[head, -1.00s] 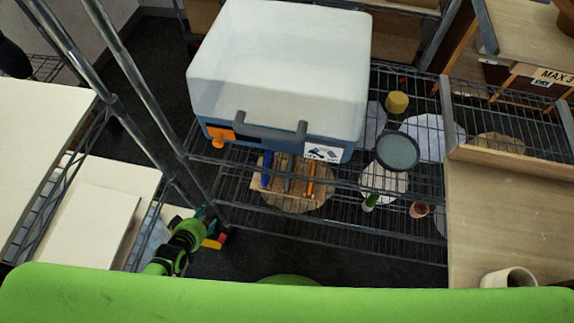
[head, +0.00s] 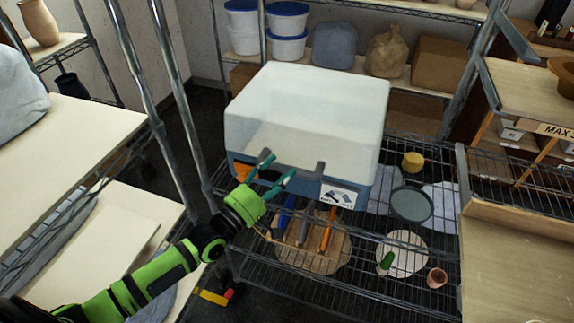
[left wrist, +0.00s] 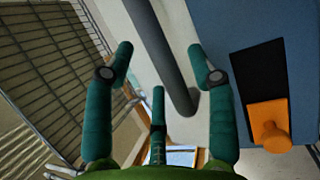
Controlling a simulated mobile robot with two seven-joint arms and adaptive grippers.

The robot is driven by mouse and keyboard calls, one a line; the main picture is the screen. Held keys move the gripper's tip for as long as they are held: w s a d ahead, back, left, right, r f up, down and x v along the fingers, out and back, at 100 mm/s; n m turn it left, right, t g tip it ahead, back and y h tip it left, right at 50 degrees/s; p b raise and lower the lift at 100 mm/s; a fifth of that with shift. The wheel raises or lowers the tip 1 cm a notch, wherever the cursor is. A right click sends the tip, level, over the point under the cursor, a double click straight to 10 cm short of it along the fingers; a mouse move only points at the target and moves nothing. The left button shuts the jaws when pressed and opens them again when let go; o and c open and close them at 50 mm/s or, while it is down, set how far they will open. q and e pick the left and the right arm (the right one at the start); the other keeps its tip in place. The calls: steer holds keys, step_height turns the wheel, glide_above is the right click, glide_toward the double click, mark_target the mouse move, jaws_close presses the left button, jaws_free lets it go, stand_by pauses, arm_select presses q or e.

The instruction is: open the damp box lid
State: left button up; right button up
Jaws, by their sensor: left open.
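The damp box has a cloudy white lid (head: 305,110) and a blue base (head: 375,185), and stands on a wire shelf. The lid looks closed. A grey handle (head: 319,171) is on its front, partly hidden by my left gripper (head: 272,171). That gripper is open, its teal fingers at the left part of the handle. In the left wrist view, a dark grey bar that looks like the handle (left wrist: 168,65) runs between the open fingers (left wrist: 160,60). An orange latch (left wrist: 270,125) is on the blue base to the right. My right gripper is not in view.
Metal shelf posts (head: 180,85) stand left of the box. Below it, a round wooden board (head: 310,255) with tools, a dark round dish (head: 411,205) and a small pot (head: 437,277) sit on the wire shelf. A wooden counter (head: 515,260) is at the right.

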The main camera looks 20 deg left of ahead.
arm_select(q)
steer(key=shift+x, duration=1.05)
steer(key=shift+w+d, duration=0.2)
steer(key=shift+d, duration=0.05)
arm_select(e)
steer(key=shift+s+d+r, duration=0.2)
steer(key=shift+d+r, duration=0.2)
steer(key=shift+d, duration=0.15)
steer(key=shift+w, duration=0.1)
arm_select(q)
jaws_close()
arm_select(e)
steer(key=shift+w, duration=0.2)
arm_select(q)
steer(key=shift+r+p, duration=0.15)
steer(key=shift+p, duration=0.15)
